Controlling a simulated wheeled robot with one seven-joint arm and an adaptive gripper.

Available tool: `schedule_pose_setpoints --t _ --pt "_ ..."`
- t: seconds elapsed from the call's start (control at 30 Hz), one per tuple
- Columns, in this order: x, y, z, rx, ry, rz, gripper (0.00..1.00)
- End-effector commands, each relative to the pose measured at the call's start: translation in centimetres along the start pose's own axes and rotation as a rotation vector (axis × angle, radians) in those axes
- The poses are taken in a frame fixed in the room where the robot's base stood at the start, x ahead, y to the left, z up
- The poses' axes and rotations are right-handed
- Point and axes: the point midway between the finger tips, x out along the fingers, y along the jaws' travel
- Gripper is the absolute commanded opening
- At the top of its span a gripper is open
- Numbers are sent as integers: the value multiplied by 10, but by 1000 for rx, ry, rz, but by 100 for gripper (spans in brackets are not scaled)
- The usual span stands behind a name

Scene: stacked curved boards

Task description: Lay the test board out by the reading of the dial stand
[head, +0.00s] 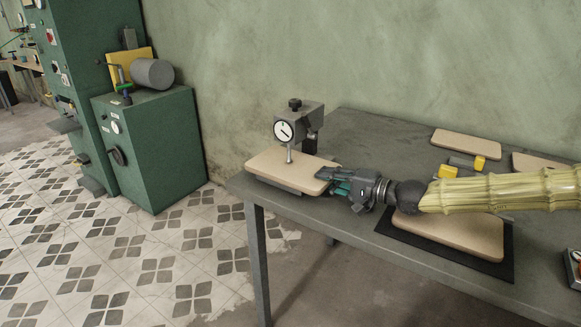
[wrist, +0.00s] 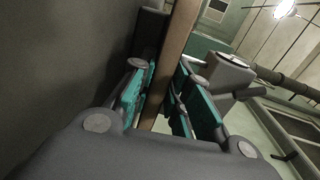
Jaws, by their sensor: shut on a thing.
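A light wooden board (head: 285,168) lies on the base of the dial stand (head: 301,122) at the table's left end. The stand's round white dial (head: 283,131) faces me, and its probe reaches down to the board's top. My gripper (head: 333,180) is shut on the right end of this board. In the wrist view the board (wrist: 177,60) runs edge-on between the teal finger pads of my gripper (wrist: 160,92). The dial's needle shows as a dark line, but its value is too small to read.
Another wooden board (head: 465,235) lies on a black mat (head: 393,246) under my arm. More boards (head: 466,143) lie at the back right, near grey blocks with yellow parts (head: 448,171). A green cabinet (head: 150,150) stands left, apart from the table (head: 350,128).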

Motion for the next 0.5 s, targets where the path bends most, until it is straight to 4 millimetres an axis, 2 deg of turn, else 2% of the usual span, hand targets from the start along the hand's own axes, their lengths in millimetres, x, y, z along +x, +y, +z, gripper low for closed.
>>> schedule_pose_setpoints --t 0.03,0.5 --pt "-4 8 0 4 1 11 0" --pt "-23 12 -1 5 2 14 0"
